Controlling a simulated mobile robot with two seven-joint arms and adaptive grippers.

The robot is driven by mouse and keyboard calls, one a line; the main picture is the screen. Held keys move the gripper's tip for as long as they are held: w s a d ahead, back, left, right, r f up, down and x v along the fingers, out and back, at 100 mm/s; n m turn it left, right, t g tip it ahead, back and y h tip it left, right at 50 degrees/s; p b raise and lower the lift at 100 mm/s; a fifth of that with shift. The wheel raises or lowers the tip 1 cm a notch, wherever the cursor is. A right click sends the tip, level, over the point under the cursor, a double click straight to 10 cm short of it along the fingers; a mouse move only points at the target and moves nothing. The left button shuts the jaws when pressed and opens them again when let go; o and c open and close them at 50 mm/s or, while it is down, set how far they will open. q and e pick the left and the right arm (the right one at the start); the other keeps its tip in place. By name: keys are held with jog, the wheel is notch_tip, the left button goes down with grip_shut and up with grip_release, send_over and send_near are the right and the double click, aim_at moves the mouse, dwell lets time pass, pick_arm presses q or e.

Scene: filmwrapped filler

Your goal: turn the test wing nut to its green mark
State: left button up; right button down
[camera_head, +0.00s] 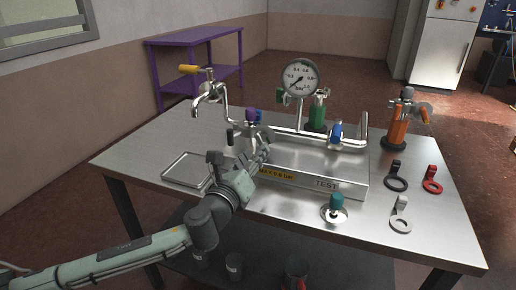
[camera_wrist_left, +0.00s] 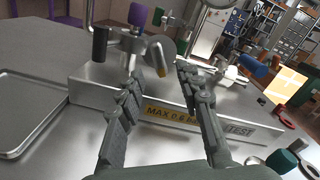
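My left gripper (camera_head: 264,146) is over the front left part of the steel test block (camera_head: 345,187). In the left wrist view its two fingers (camera_wrist_left: 160,85) are spread apart with nothing between the tips. A metal fitting with a yellow-tipped lever (camera_wrist_left: 159,60) shows beyond the gap, apart from the fingers as far as I can tell. A blue-handled fitting (camera_head: 336,132) stands on the pipe at the block's right, above the word TEST; a blue part also shows in the wrist view (camera_wrist_left: 250,65). I cannot tell for sure which part is the test wing nut. No green mark is discernible. My right gripper is not in view.
A pressure gauge (camera_head: 300,77) rises behind the block. The table's (camera_head: 270,232) front edge is clear.

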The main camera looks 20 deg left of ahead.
pick_arm(q)
jog(key=s, duration=0.8)
jog(key=shift+a, duration=0.15)
